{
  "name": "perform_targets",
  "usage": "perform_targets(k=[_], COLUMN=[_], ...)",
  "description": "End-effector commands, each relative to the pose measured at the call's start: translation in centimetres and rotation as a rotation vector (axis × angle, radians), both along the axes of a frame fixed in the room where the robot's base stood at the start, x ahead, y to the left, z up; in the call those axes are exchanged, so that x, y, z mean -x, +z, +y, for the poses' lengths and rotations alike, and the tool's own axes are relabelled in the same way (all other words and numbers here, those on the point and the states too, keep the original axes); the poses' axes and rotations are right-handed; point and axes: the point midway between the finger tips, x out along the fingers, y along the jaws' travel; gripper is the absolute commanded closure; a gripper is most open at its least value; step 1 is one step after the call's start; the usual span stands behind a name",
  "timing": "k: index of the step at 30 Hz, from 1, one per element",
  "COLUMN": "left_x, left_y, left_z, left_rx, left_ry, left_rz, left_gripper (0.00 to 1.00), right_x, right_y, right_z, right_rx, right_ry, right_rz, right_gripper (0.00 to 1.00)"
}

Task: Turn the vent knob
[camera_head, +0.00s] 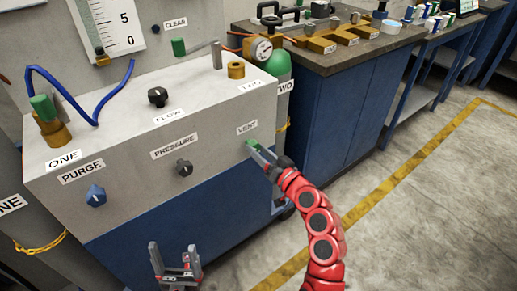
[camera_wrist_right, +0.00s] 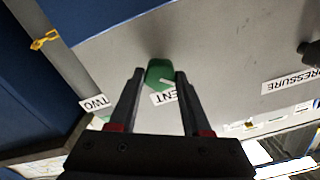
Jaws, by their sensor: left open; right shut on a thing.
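The green vent knob (camera_head: 251,143) sits on the front of the grey panel, under the VENT label (camera_head: 247,127). In the right wrist view the knob (camera_wrist_right: 160,73) shows between the fingertips, with a white pointer mark on it. My right gripper (camera_head: 260,151) reaches the panel front and is shut on the vent knob, one finger on each side of it. My left gripper (camera_head: 174,256) is open and empty, low in front of the cabinet, well apart from the panel.
The black pressure knob (camera_head: 184,168) and blue purge knob (camera_head: 96,195) are on the same panel face, left of the vent knob. The black flow knob (camera_head: 158,97) is on the top. A workbench (camera_head: 330,62) stands behind at the right. Floor at the right is clear.

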Motion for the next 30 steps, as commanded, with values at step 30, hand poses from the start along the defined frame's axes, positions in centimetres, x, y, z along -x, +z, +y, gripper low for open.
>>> perform_targets(k=[30], left_x=[0.0], left_y=[4.5], left_z=[0.0], left_rx=[0.000], left_ry=[0.000], left_rz=[0.000], left_gripper=[0.22], right_x=[0.0], right_y=[-0.2], right_z=[-0.1], right_rx=[-0.654], right_ry=[-0.002], right_rz=[0.481], right_gripper=[1.00])
